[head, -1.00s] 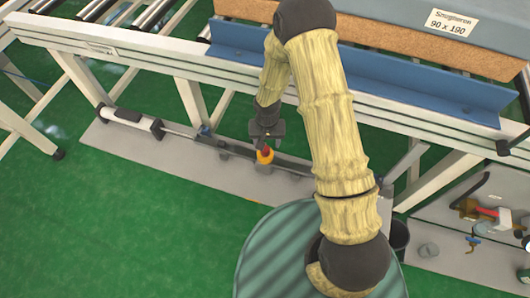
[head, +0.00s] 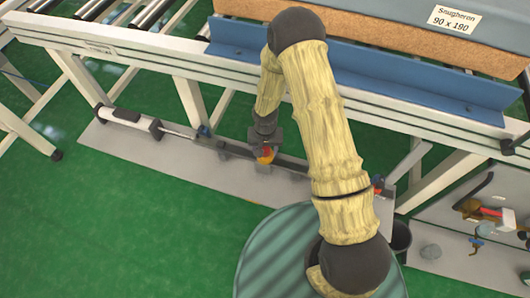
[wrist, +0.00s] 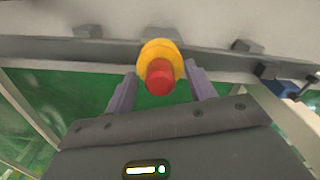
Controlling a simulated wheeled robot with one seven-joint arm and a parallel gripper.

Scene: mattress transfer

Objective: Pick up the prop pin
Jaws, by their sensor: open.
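A red knob with a yellow collar, which looks like the prop pin (wrist: 160,65), stands on a grey bar above the grey floor plate. It also shows in the head view (head: 265,155), partly covered by my gripper. My gripper (head: 264,146) is directly over it. In the wrist view, the two fingers of my gripper (wrist: 162,82) are open, one on each side of the knob, with gaps visible. The lower part of the pin is hidden.
The grey bar (head: 290,163) runs along the plate to a white cylinder (head: 127,117) at left. A white frame (head: 190,98) with a blue rail (head: 390,75) and mattress (head: 380,15) stands behind. Tools (head: 490,212) lie at right.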

